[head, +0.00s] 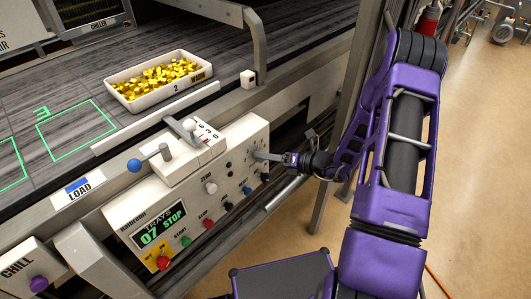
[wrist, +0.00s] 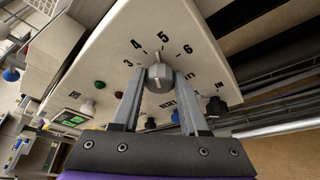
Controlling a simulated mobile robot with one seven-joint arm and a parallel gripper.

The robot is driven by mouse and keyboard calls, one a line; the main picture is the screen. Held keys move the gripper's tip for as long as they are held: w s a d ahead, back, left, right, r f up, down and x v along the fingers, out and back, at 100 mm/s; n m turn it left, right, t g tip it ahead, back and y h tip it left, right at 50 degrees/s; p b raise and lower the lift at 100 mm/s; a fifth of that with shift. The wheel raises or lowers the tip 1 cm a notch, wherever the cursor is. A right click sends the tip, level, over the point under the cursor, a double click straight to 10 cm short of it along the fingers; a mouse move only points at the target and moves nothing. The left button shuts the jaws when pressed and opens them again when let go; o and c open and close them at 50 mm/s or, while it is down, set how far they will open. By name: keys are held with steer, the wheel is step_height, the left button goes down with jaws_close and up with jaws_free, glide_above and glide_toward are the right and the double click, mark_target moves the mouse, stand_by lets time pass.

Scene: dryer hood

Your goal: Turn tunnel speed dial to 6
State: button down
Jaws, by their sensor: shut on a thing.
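The tunnel speed dial (wrist: 158,78) is a grey knob on a white panel, ringed by printed numbers with 3, 4, 5 and 6 readable. Its pale pointer mark faces up in the wrist view, close to the 5 and left of the 6. My gripper (wrist: 158,82) has one finger on each side of the knob and is shut on it. In the head view my gripper (head: 268,156) reaches the panel's right end from the right, and the knob is hidden behind it.
The control panel (head: 120,214) also carries a display reading "07 STOP", coloured buttons, a white knob (head: 211,187) and a blue-ended lever (head: 135,165). Black knobs (wrist: 217,106) sit close beside my fingers. A tray (head: 112,88) of yellow pieces stands on the belt.

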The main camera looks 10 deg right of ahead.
steer(key=m+y, duration=0.1)
steer(key=m, duration=0.2)
steer(key=m+y, duration=0.2)
steer(key=m, duration=0.1)
steer(key=f+m+t+y, duration=0.1)
steer(key=m, duration=0.3)
steer(key=shift+d, duration=0.1)
stand_by(0.6)
steer(key=shift+c, duration=2.2)
jaws_free()
steer(key=v, duration=1.7)
steer(key=shift+d+f+y, duration=0.15)
steer(key=shift+f+y, duration=0.15)
steer(key=shift+f, duration=0.05)
